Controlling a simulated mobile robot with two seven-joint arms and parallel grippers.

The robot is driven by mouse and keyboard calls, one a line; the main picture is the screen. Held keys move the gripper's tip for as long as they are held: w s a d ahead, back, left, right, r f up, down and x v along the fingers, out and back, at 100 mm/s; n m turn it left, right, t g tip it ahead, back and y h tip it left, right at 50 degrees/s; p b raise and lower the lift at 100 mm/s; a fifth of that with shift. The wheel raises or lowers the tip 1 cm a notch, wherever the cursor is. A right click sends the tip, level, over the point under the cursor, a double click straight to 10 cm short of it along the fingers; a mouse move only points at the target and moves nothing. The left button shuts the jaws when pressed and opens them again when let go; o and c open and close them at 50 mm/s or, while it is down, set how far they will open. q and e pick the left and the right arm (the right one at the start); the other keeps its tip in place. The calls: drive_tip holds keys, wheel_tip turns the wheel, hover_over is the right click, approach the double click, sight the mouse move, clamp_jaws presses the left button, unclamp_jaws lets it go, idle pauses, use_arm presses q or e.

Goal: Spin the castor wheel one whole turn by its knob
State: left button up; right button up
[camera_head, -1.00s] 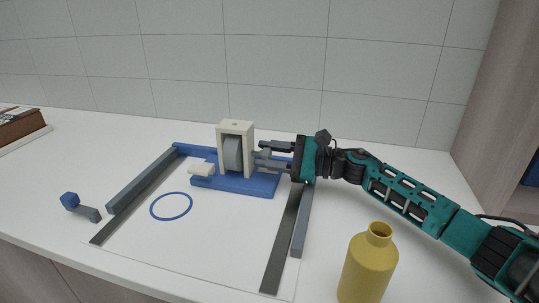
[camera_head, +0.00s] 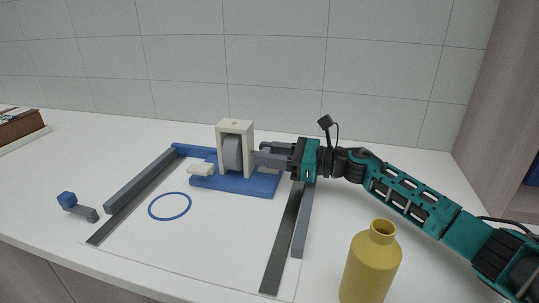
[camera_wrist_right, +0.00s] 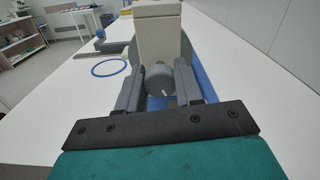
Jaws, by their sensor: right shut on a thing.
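The grey castor wheel (camera_head: 232,153) stands upright inside a cream fork housing (camera_head: 236,126) on a blue base (camera_head: 262,184). The wheel's grey knob (camera_wrist_right: 160,80) shows in the right wrist view, with a pale mark on its face. My right gripper (camera_head: 262,158) comes in from the right of the housing and is shut on the knob; its two fingers also show in the right wrist view (camera_wrist_right: 158,86), one on each side of the knob. The cream housing (camera_wrist_right: 158,38) stands right behind the knob there. My left gripper is not in view.
A yellow bottle (camera_head: 370,265) stands at the front right, below my right arm. Dark grey rails (camera_head: 300,225) flank a white mat area with a blue ring (camera_head: 170,206). A small blue-and-grey piece (camera_head: 77,206) lies at the left. A cream block (camera_head: 201,169) sits left of the wheel.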

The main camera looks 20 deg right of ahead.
drive_tip(key=shift+m, duration=0.4)
drive_tip(key=o, duration=1)
drive_tip(key=b+v, duration=0.2)
drive_tip(key=v, duration=1.1)
